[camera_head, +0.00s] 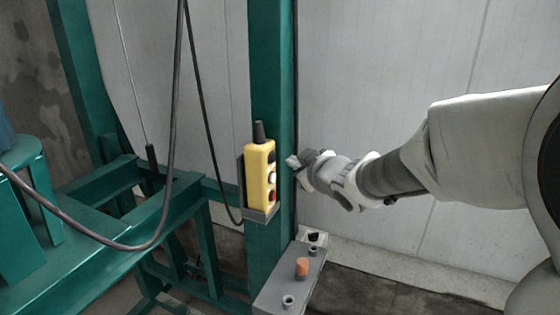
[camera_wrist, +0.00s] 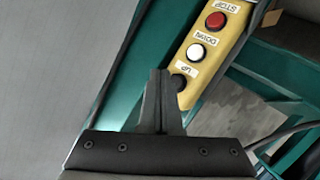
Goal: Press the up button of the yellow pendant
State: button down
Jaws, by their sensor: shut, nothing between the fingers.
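The yellow pendant (camera_head: 257,178) hangs upright in a holder on a green post, its buttons facing right toward my gripper. In the wrist view the pendant (camera_wrist: 207,62) shows a red STOP button (camera_wrist: 215,19), a white DOWN button (camera_wrist: 196,51) and a dark UP button (camera_wrist: 178,82). My gripper (camera_head: 291,161) is shut and empty, just right of the pendant at about the height of its top button. In the wrist view the closed fingers (camera_wrist: 159,74) lie beside the UP button and partly cover it. Contact cannot be told.
The green post (camera_head: 267,80) stands behind the pendant. A dark cable (camera_head: 172,130) loops down at the left over a green frame (camera_head: 120,225). Below my gripper is a grey box (camera_head: 290,285) with an orange knob (camera_head: 302,267). A pale wall fills the back.

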aim_at(272, 158)
jog(key=shift+w+a, duration=0.25)
jog(key=shift+a, duration=0.45)
jog(key=shift+a+b, duration=0.15)
jog(key=shift+b, duration=0.2)
dwell(1.3)
jog(key=shift+w+a, duration=0.2)
jog(key=shift+a, duration=0.05)
